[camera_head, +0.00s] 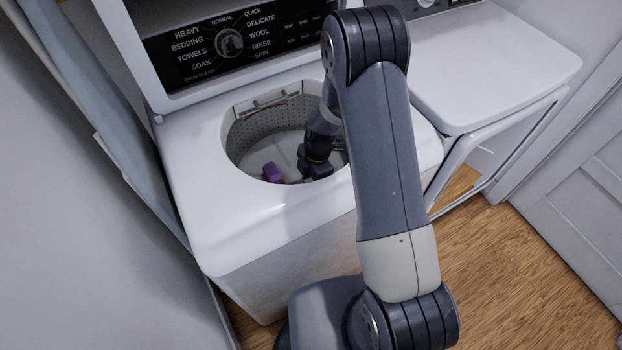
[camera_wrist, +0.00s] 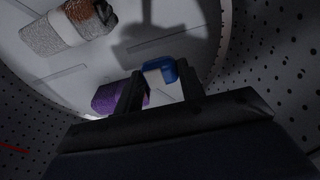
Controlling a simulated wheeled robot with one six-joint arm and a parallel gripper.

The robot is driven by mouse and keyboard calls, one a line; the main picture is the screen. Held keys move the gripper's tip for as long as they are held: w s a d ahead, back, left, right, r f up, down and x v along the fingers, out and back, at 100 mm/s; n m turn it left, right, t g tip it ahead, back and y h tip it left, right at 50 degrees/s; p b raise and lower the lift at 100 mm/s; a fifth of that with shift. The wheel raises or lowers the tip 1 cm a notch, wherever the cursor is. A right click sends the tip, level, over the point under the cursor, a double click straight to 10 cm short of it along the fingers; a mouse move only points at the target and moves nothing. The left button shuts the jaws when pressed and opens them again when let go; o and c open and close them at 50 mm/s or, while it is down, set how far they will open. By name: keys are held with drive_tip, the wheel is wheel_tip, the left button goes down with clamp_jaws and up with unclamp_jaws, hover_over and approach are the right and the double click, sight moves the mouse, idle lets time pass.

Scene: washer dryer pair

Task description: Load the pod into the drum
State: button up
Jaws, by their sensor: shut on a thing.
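The pod (camera_wrist: 162,74), blue and white, is between the two dark fingers of my gripper (camera_wrist: 158,84) in the wrist view. My gripper is shut on it. In the head view, my gripper (camera_head: 315,166) is down inside the open drum (camera_head: 258,129) of the top-load washer, and the pod cannot be made out there. The drum's perforated wall (camera_wrist: 262,65) and pale floor (camera_wrist: 100,60) show in the wrist view. The gap between the pod and the drum floor is unclear.
A purple rolled cloth (camera_head: 272,173) lies in the drum; it also shows in the wrist view (camera_wrist: 107,97). A grey, white and orange roll (camera_wrist: 68,28) lies beyond it. The washer lid (camera_head: 135,50) stands open. A dryer (camera_head: 490,60) stands at right.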

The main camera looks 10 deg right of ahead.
drive_tip(key=shift+f+b, duration=0.4)
drive_tip(key=shift+b, duration=0.05)
drive_tip(key=o, duration=0.9)
drive_tip(key=shift+o, duration=0.2)
drive_tip(key=shift+r, duration=0.2)
wheel_tip(320, 180, up, 13)
drive_tip(key=d, duration=0.1)
drive_tip(key=shift+w+d, duration=0.3)
drive_tip(key=shift+w, duration=0.05)
drive_tip(key=shift+f, duration=0.15)
drive_tip(key=f, duration=0.4)
drive_tip(key=a+f, duration=0.1)
drive_tip(key=f, duration=0.3)
drive_tip(key=f+p, duration=0.1)
drive_tip(key=f, duration=0.3)
drive_tip(key=shift+s+a+f, duration=0.3)
drive_tip(key=shift+s+f, duration=0.05)
drive_tip(key=shift+s, duration=0.05)
drive_tip(key=shift+f+b, duration=0.15)
drive_tip(key=shift+b, duration=0.25)
